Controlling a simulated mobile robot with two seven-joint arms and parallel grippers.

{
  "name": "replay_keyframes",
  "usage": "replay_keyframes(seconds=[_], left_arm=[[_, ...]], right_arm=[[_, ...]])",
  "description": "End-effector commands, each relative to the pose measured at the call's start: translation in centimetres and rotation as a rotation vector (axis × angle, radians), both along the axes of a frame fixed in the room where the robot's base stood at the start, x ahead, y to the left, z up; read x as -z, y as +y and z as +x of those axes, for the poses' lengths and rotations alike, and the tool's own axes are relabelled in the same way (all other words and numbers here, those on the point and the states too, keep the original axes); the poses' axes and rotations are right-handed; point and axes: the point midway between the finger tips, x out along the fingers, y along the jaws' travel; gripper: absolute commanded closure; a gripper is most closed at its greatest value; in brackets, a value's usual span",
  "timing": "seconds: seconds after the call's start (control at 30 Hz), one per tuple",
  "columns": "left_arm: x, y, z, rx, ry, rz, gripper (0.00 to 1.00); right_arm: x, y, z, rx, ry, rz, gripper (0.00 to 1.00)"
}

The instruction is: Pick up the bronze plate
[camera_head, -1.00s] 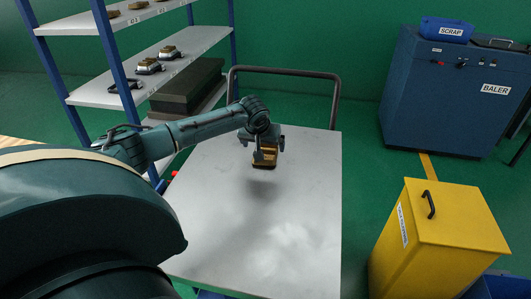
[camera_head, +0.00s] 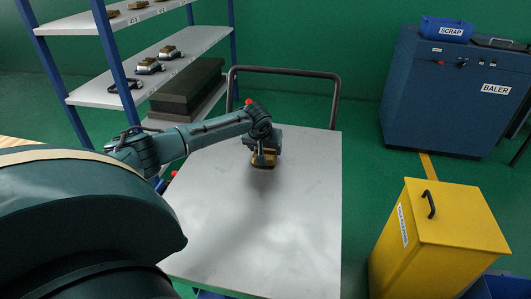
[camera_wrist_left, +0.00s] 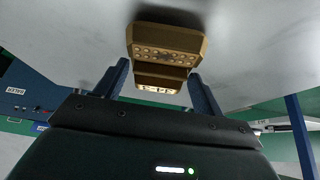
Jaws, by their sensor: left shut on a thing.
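The bronze plate (camera_head: 263,163) is a small gold-brown block at the end of my left arm, over the grey cart top (camera_head: 260,230). I cannot tell whether the plate touches the cart top. My right gripper is not in view.
A shelf rack (camera_head: 150,62) with several metal pieces stands at the back left. A cart handle (camera_head: 285,70) rises behind the top. A yellow bin (camera_head: 455,225) stands at the right, and a blue baler (camera_head: 440,95) at the back right. The front of the cart top is clear.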

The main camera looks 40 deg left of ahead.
Motion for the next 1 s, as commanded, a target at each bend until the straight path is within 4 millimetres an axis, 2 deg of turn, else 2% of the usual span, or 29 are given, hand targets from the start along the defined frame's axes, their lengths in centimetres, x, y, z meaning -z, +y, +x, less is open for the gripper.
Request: replay_keyframes(seconds=[0.07,0.3,0.57,0.73,1.0], left_arm=[[0.0,0.0,0.0,0.0,0.0,0.001,0.51],[0.0,0.0,0.0,0.0,0.0,0.001,0.71],[-0.4,0.1,0.1,-0.001,-0.004,0.0,0.72],[-2.5,0.1,0.1,-0.001,-0.007,0.001,0.72],[-7.8,0.0,0.2,0.0,-0.008,-0.001,0.72]], right_arm=[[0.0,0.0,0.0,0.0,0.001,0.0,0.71],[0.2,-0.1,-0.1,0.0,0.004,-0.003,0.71],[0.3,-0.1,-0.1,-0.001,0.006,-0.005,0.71],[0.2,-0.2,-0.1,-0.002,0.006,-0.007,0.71],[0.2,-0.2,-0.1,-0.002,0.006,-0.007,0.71]])
